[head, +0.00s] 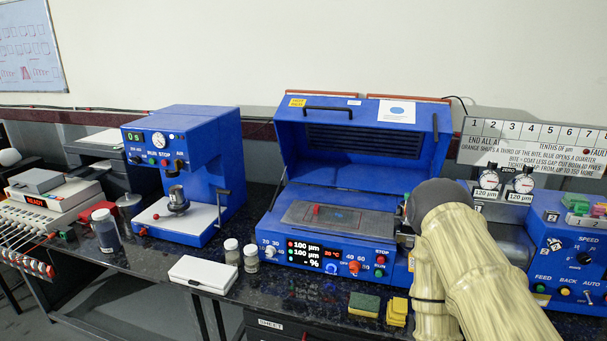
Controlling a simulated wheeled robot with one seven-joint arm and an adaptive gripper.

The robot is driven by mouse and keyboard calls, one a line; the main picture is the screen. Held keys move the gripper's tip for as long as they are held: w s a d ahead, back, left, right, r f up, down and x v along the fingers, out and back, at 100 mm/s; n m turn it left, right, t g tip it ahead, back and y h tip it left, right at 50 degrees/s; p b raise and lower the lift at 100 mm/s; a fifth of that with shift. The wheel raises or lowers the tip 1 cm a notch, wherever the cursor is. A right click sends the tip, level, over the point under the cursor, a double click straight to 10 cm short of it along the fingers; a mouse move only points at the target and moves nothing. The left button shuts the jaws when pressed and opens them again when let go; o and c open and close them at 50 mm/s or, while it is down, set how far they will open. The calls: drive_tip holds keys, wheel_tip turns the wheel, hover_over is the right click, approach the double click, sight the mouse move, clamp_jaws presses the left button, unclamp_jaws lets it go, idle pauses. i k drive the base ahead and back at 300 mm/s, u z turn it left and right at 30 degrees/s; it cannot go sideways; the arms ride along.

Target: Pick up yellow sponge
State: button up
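A sponge with a dark green top and yellow lower edge (364,304) lies near the front edge of the dark bench, below the blue machine in the middle. Right of it is a small stack of yellow pieces (397,311), which look like sponges or cloths. My arm, in a beige sleeve, rises just right of this stack and partly hides the bench and machine behind it. My gripper does not show in the head view.
A blue machine with a raised lid (366,130) stands behind the sponges. Left of them are a white case (203,274) and two small jars (232,252). Another blue press (185,170) stands further left. A roller machine (569,255) is at the right. Little bench is free.

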sight(363, 305)
drive_tip(key=u, duration=2.1)
drive_tip(key=k, duration=1.2)
drive_tip(key=z, duration=1.4)
drive_tip(key=i, duration=0.5)
drive_tip(key=z, duration=0.1)
